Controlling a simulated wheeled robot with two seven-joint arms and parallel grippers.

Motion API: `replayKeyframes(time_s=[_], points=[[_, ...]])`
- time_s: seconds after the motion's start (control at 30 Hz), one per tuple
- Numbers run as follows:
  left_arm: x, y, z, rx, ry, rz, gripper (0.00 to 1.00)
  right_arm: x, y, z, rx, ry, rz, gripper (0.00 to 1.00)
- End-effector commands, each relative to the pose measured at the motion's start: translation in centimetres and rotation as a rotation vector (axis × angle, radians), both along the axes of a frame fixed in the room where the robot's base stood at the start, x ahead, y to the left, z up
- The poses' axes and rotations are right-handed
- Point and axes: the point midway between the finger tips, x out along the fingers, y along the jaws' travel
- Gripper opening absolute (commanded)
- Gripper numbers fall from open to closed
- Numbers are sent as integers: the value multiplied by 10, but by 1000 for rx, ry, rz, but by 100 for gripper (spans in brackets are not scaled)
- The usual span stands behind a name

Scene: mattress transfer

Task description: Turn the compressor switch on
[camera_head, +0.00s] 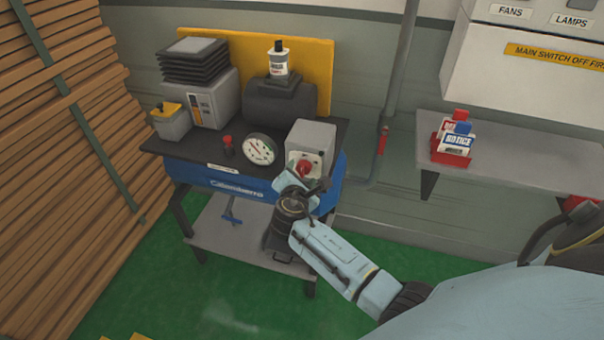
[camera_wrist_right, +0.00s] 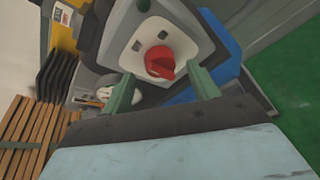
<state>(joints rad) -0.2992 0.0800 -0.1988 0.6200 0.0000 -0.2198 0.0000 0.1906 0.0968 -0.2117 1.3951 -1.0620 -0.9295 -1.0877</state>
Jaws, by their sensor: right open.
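The compressor (camera_head: 228,179) stands on a grey-shelved stand, with a blue front and a dark top. Its switch is a red rotary knob (camera_head: 304,168) on a white plate on the grey switch box (camera_head: 312,138). In the right wrist view the red knob (camera_wrist_right: 160,64) sits just beyond my fingertips, its grip part pointing to the lower right. My right gripper (camera_wrist_right: 163,82) is open, one green finger to each side below the knob. I cannot tell whether the fingers touch it. In the head view my right gripper (camera_head: 303,184) partly covers the switch box front. My left gripper is not in view.
A round gauge (camera_head: 258,149) and small red valve (camera_head: 228,144) sit left of the switch box. A bottle (camera_head: 278,60) stands behind. A grey shelf (camera_head: 540,156) with notice cards (camera_head: 456,139) is at right. Stacked planks (camera_head: 50,150) fill the left.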

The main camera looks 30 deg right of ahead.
Motion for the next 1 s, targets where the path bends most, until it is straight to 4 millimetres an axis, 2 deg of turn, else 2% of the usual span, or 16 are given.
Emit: replayKeyframes(time_s=[0.2, 0.53, 0.87, 1.0], points=[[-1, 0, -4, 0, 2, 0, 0, 14, -11, -6, 1, 0, 0, 60], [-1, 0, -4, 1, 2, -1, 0, 15, -13, -7, 2, 0, 0, 59], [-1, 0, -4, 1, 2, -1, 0, 15, -13, -7, 2, 0, 0, 16], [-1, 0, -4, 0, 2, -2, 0, 15, -13, -7, 5, -3, 0, 16]])
